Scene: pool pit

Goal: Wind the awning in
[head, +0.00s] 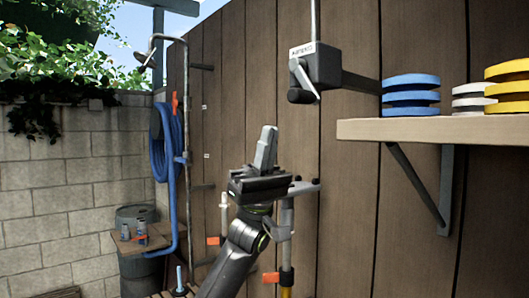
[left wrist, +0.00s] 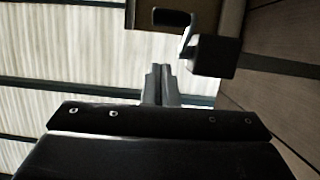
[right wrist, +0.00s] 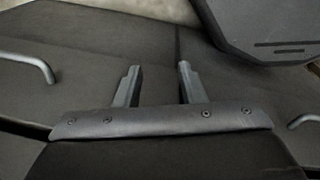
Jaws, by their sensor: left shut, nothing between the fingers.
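The awning winder is a black box (head: 318,64) with a white label, held out from the wooden wall on a dark bracket. A short silver crank arm (head: 304,78) hangs from its front, with a black knob (head: 300,96) at the lower end. A thin rod rises from the box. My left gripper (head: 268,132) points up, below and left of the knob, apart from it. It is shut and empty; its fingers also show in the left wrist view (left wrist: 160,80), near the dark winder box (left wrist: 215,56). My right gripper (right wrist: 157,84) is open and empty in the right wrist view.
A wooden shelf (head: 430,129) with blue discs (head: 411,98), white discs (head: 472,101) and yellow discs (head: 508,90) juts out right of the winder. A blue hose (head: 160,148) hangs at the left. Poles with orange parts stand behind my left arm.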

